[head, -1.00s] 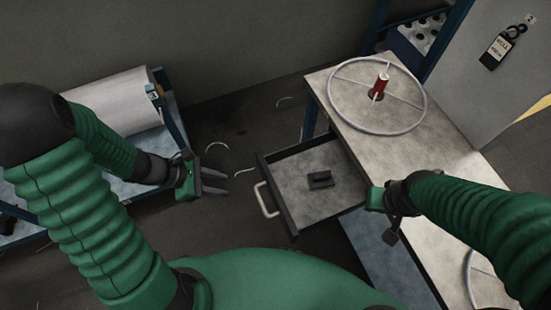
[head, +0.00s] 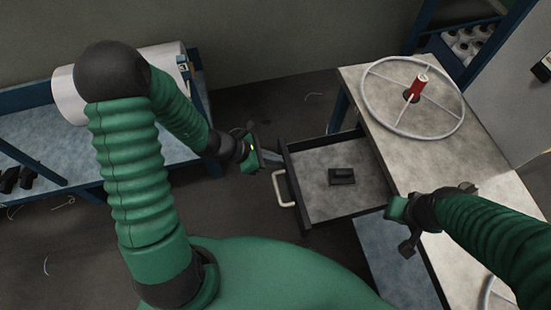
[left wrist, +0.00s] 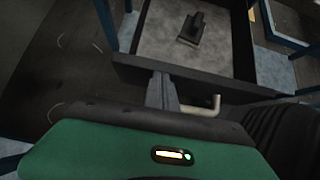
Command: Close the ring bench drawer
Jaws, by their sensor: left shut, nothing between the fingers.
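The ring bench drawer (head: 318,205) stands pulled out from the left side of the bench (head: 420,130). It is a grey tray with dark walls and a pale bar handle (head: 283,189) on its front panel. A small black block (head: 341,177) lies inside. My left gripper (head: 282,160) is shut and empty, its fingers at the far end of the drawer front, beside the handle. In the left wrist view the fingers (left wrist: 162,92) overlap the drawer front (left wrist: 205,87); I cannot tell if they touch.
A spoked ring (head: 368,110) with a red spool (head: 418,86) lies on the bench top. Another ring (head: 487,290) shows at the lower right. A blue-framed rack (head: 35,120) with a white roll (head: 68,98) stands left. Dark floor lies between rack and drawer.

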